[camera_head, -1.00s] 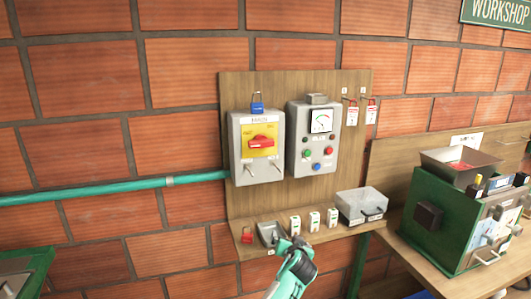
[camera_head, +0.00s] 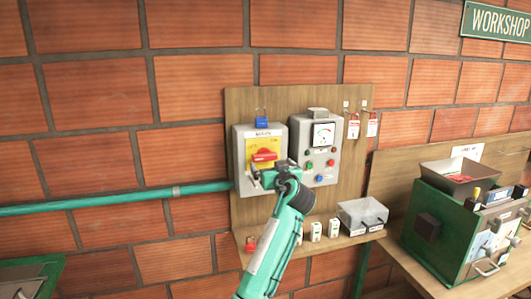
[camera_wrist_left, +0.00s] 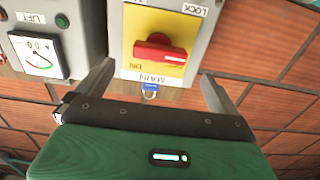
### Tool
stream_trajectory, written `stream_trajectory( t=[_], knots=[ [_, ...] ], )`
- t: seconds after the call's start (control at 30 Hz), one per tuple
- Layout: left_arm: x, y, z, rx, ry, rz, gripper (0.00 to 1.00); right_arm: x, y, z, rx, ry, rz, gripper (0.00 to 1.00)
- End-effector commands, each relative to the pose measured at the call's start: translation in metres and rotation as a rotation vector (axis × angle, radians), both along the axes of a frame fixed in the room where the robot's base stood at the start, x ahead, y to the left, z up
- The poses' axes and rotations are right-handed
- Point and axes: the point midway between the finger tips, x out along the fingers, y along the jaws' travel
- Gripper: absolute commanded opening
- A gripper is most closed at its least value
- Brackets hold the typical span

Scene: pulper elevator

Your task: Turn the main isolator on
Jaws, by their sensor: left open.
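The main isolator is a grey box (camera_head: 240,158) with a yellow plate and a red rotary handle (camera_head: 264,155), mounted on a wooden board. The handle lies about level across the plate. A blue padlock (camera_head: 261,115) is at the top of the box. My left gripper (camera_head: 268,174) is in front of the lower part of the box and hides some of it. In the left wrist view, which is upside down, the red handle (camera_wrist_left: 160,54) shows between the two spread fingers, apart from both. The gripper is open and empty. My right gripper is not in view.
A grey control box (camera_head: 324,160) with a meter and coloured buttons is close on the right. Hanging tags (camera_head: 353,127) are at upper right. A shelf below holds a red padlock (camera_head: 250,244), small white items and a clear-lidded box (camera_head: 361,214). A green machine (camera_head: 440,225) stands right.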

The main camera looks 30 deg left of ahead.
Motion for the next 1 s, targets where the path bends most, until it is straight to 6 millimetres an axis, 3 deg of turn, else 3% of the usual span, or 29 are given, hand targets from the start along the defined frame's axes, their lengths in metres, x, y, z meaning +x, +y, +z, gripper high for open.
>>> stream_trajectory(
  t=[0.1,0.4,0.87,1.0],
  knots=[
    [0.017,0.020,0.005,0.002,0.004,0.002,0.98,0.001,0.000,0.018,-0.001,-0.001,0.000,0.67],
    [0.046,0.053,0.002,0.001,0.003,-0.001,0.98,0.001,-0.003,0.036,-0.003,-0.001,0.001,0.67],
    [0.053,0.061,-0.001,0.001,0.001,-0.002,0.98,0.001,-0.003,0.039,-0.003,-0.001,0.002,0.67],
    [0.053,0.061,-0.001,0.000,0.001,-0.002,0.75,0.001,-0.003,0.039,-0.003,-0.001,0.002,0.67]
  ],
)
